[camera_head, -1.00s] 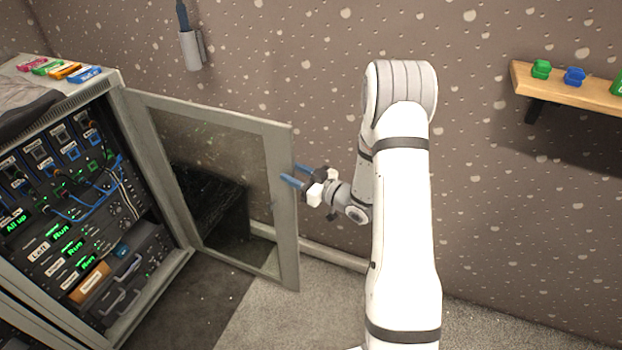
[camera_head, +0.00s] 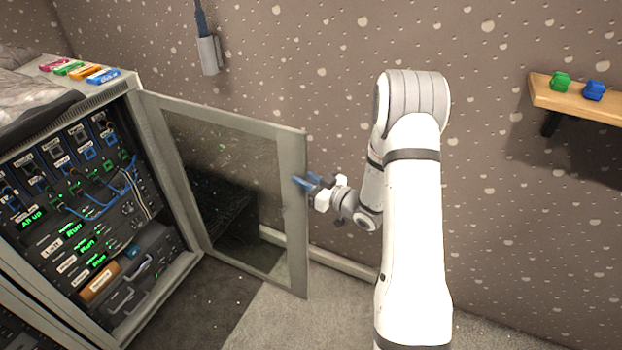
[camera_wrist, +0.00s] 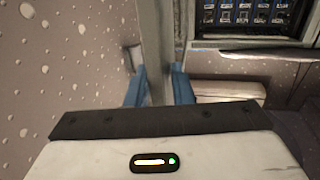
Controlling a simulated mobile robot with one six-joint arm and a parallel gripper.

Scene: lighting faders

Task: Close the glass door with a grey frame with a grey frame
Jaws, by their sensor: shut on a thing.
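The glass door with a grey frame (camera_head: 296,225) stands swung open from the right side of the equipment rack (camera_head: 188,262). Its dark glass pane shows in the head view. My gripper (camera_head: 303,183) is at the free outer edge of the door, about mid-height, with its blue fingers at the frame. In the wrist view, the door frame (camera_wrist: 157,50) runs between the two blue fingers of my gripper (camera_wrist: 159,86), one on each side. The gripper is shut on this edge. The exact contact points are too small to tell.
The rack holds several lit panels and looped cables. Coloured blocks (camera_head: 85,70) lie on its top. A wooden shelf (camera_head: 570,102) with green and blue objects is on the wall at right. A grey holder (camera_head: 209,56) hangs on the back wall. Carpet lies clear before the door.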

